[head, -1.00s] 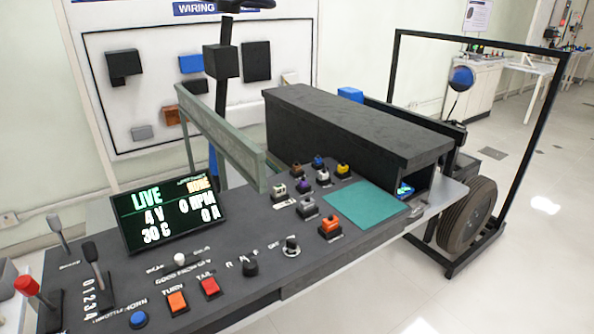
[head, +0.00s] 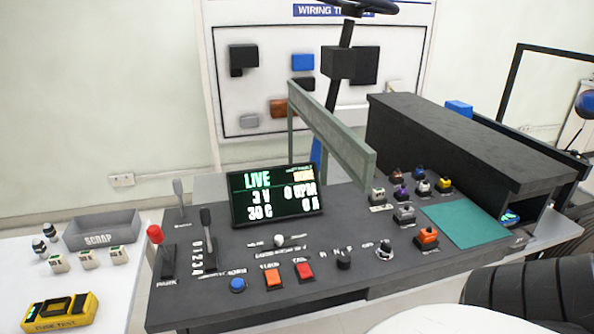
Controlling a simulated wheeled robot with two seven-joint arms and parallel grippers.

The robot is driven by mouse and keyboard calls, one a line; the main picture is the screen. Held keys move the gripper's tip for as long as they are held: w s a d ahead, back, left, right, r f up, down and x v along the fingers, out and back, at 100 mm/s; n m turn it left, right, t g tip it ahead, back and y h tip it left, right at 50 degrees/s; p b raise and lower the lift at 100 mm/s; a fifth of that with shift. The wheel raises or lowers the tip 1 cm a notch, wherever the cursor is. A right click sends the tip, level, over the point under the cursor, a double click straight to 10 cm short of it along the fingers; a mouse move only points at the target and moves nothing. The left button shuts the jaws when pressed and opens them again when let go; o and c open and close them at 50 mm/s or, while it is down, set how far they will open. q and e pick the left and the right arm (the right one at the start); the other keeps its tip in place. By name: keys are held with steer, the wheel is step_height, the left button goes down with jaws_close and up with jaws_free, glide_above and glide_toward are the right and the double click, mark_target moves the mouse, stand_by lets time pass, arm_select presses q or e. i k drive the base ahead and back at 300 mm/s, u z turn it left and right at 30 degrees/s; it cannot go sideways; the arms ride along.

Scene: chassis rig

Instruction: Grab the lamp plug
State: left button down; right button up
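Several small coloured plugs stand in a group on the right part of the dark console (head: 330,275). Among them are a purple one (head: 401,193), a yellow one (head: 444,184), a white one (head: 424,187), a grey one (head: 404,213) and a larger orange one (head: 427,237). Their labels are too small to read, so I cannot tell which is the lamp plug. Neither of my grippers is in view. A black ribbed part with a white part, probably my own arm, fills the bottom right corner.
A lit display (head: 277,195) reads LIVE. A green-grey upright panel (head: 335,135) and a long dark box (head: 470,135) stand behind the plugs. A teal mat (head: 466,224) lies bare beside them. A SCRAP bin (head: 103,230) and a yellow fuse tester (head: 60,311) are at left.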

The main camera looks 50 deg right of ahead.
mark_target(396, 174)
steer(key=u, duration=1.15)
steer(key=k, duration=1.65)
steer(key=z, duration=1.95)
